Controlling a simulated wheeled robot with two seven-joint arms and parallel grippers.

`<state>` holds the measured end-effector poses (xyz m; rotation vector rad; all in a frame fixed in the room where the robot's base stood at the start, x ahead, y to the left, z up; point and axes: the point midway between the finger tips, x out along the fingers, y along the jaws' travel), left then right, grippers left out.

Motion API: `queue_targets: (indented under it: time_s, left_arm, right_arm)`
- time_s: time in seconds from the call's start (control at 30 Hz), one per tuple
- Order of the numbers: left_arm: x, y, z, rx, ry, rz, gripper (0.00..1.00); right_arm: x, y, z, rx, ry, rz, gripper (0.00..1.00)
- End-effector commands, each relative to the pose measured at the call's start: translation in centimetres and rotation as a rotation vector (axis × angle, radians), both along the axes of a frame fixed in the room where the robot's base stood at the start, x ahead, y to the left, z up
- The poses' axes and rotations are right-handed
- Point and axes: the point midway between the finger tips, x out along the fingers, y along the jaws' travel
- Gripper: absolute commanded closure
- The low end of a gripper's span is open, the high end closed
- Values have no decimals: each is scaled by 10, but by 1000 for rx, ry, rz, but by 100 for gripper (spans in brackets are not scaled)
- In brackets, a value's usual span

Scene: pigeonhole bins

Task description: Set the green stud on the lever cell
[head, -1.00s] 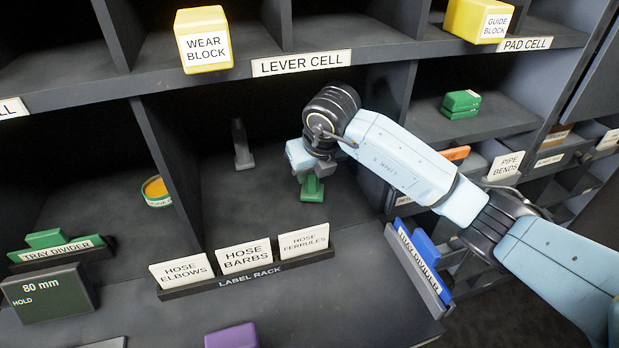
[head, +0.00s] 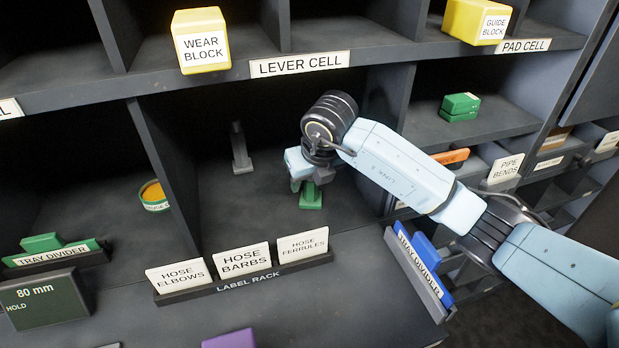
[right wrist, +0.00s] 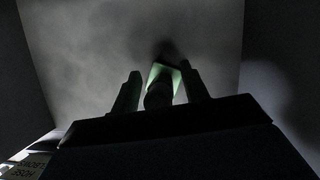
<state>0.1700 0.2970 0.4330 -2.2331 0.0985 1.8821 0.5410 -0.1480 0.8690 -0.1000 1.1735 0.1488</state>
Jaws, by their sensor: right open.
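The green stud (head: 311,197) stands on the floor of the cell below the LEVER CELL label (head: 300,64), towards its right side. My right gripper (head: 306,180) is above it and hides its upper part in the head view. In the right wrist view the two fingers (right wrist: 160,92) are apart, one on each side of the stud (right wrist: 163,74), with a gap to each. The gripper is open. My left gripper is not in view.
A grey stud (head: 240,150) stands further back and left in the same cell. The label rack (head: 245,284) lies along the front. A wall (head: 163,165) bounds the cell on the left. A blue tray divider (head: 420,265) is at the right front.

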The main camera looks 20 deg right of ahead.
Motion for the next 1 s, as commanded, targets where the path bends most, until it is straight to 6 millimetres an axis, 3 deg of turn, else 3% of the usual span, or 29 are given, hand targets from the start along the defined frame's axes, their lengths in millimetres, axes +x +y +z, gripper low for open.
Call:
queue_targets:
  time_s: [0.17, 0.43, 1.0]
  left_arm:
    - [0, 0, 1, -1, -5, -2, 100]
    - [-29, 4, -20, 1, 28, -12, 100]
    - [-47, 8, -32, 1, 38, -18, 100]
  right_arm:
    - [0, 0, 3, 0, 0, 0, 55]
    - [-19, -4, 54, -1, -6, 1, 55]
    - [-120, -21, 48, -1, 1, 1, 55]
